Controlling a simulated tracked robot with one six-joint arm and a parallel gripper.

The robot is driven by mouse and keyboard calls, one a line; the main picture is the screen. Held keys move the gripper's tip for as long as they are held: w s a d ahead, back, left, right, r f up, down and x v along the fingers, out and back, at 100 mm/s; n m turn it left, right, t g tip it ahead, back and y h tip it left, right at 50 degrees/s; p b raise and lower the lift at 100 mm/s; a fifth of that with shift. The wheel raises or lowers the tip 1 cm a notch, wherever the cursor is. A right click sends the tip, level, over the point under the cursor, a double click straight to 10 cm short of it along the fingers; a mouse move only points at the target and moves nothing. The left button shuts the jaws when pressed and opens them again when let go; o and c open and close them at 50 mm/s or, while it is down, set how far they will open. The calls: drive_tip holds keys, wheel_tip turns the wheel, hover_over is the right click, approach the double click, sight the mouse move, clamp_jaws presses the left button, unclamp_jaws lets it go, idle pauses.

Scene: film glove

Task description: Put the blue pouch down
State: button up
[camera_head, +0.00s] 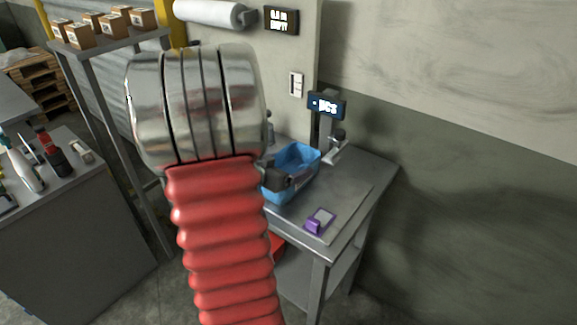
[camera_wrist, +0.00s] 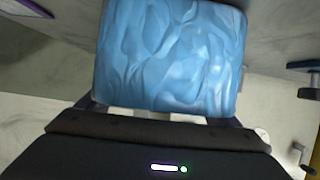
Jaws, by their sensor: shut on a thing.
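The blue pouch (camera_wrist: 170,55) fills the upper middle of the wrist view, with a crinkled, shiny surface. My gripper (camera_wrist: 160,112) is shut on its near edge; the fingertips are mostly hidden by the pouch. I cannot tell whether the pouch touches the tabletop.
A purple item with a grey top (camera_head: 320,221) lies near the table's front edge. A post with a small display (camera_head: 327,104) stands at the back. Bare tabletop shows to the right. A bench with bottles (camera_head: 55,152) stands at left.

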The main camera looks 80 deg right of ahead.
drive_tip(key=o, duration=1)
drive_tip(key=shift+w+a+r, duration=0.25)
drive_tip(key=shift+a, duration=0.2)
drive_tip(key=v, duration=1.1)
drive_tip(key=shift+d, duration=0.1)
